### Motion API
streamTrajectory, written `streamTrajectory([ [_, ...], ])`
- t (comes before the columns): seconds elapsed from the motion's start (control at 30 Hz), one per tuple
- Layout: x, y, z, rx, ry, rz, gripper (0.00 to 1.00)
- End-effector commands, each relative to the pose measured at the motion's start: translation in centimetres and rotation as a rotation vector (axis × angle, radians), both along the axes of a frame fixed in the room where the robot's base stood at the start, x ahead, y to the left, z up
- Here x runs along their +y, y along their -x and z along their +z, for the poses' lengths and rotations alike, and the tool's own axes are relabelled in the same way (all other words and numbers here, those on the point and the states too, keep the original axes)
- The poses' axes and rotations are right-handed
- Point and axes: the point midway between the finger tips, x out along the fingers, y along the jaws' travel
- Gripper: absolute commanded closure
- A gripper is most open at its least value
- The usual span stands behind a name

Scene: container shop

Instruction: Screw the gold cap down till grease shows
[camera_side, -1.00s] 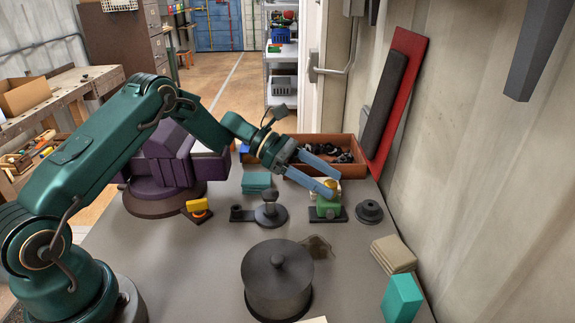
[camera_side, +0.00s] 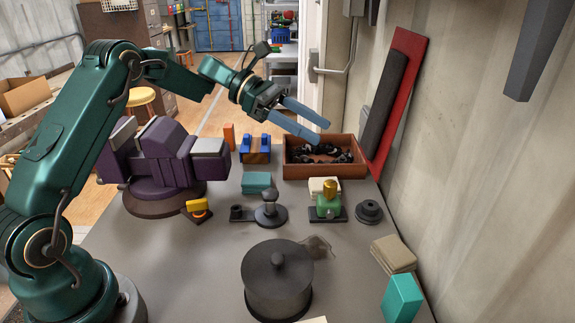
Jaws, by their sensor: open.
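The gold cap (camera_side: 329,188) sits upright on top of a small green body (camera_side: 328,207), which stands on a dark base plate on the grey table. The cap and body are in plain view with nothing touching them. I cannot tell at this size whether any grease shows. My gripper (camera_side: 323,132) is open and empty. Its two blue fingers point to the right, in the air above the tray and well above and behind the cap.
An orange-brown tray (camera_side: 325,171) with dark parts stands behind the green body. A dark post on a round base (camera_side: 271,215) is left of it, a dark ring (camera_side: 369,211) right. A dark lidded pot (camera_side: 277,280) stands in front. A purple machine (camera_side: 165,160) is at left.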

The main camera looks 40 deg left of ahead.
Motion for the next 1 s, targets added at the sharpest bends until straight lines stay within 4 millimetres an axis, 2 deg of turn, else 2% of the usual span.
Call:
streamTrajectory([
  [0.03, -1.5, 0.6, -0.6, -0.026, -0.07, -0.084, 0.35],
  [0.1, -2.9, 1.3, -1.4, -0.063, -0.168, -0.193, 0.35],
  [0.2, -4.7, 2.5, -2.4, -0.127, -0.319, -0.352, 0.35],
  [0.37, -6.4, 3.9, -4.0, -0.263, -0.621, -0.643, 0.35],
  [0.5, -6.6, 3.9, -4.6, -0.396, -0.915, -0.877, 0.35],
  [0.6, -6.3, 3.4, -4.4, -0.464, -1.075, -0.982, 0.35],
  [1.0, -5.5, 1.0, -1.3, -0.625, -1.497, -1.176, 0.35],
])
